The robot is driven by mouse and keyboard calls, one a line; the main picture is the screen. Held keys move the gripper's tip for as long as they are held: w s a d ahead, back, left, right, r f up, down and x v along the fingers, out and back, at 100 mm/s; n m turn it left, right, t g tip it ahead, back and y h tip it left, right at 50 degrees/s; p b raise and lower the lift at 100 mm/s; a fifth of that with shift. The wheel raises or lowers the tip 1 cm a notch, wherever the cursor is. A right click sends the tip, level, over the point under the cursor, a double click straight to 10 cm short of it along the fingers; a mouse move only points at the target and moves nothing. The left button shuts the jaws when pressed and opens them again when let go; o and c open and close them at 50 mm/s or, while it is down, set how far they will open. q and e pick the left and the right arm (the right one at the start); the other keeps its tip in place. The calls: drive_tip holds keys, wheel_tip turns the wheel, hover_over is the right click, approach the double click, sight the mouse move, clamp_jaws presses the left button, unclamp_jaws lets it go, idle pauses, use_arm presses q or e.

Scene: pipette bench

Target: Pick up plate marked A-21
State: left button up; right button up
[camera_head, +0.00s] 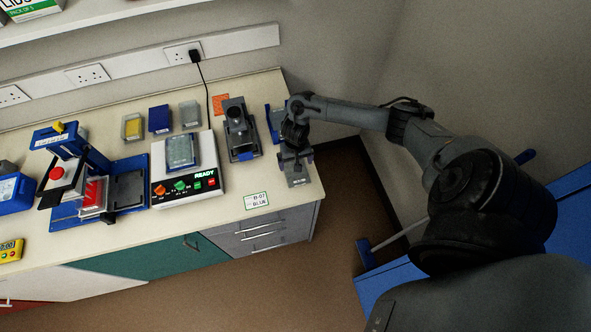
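Several small plates stand on the bench: a yellow one (132,127), a dark blue one (159,119) and a grey one (190,114) at the back. A clear bluish plate (181,151) sits on top of the white instrument (207,166). I cannot read the mark A-21 on any of them. My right gripper (298,178) points down at the bench's right end, apart from these plates. Its finger gap is too dark and small to judge. A blue item (275,123) is partly hidden behind my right wrist. My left gripper is not in view.
A dark grey device (241,132) stands between the white instrument and my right gripper. A blue press-like stand (128,188) is at left. A small label card (256,200) lies at the front edge. A black cable (205,88) hangs from the wall socket.

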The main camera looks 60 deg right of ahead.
wheel_tip(320, 180, down, 4)
drive_tip(key=shift+f, duration=0.1)
drive_tip(key=c, duration=0.7)
drive_tip(key=shift+c, duration=0.2)
wheel_tip(320, 180, up, 5)
drive_tip(key=shift+f, duration=0.2)
drive_tip(key=shift+s+a+r+p, duration=0.1)
drive_tip(key=shift+s+r+p, duration=0.25)
drive_tip(key=shift+s+r, duration=1.15)
drive_tip(key=shift+s+r+p, duration=0.3)
drive_tip(key=shift+s+r, duration=0.35)
drive_tip(key=shift+s, duration=1.7)
drive_tip(key=shift+s+a+r+p, duration=0.1)
drive_tip(key=shift+s+r+p, duration=0.25)
drive_tip(key=shift+s+r, duration=1.15)
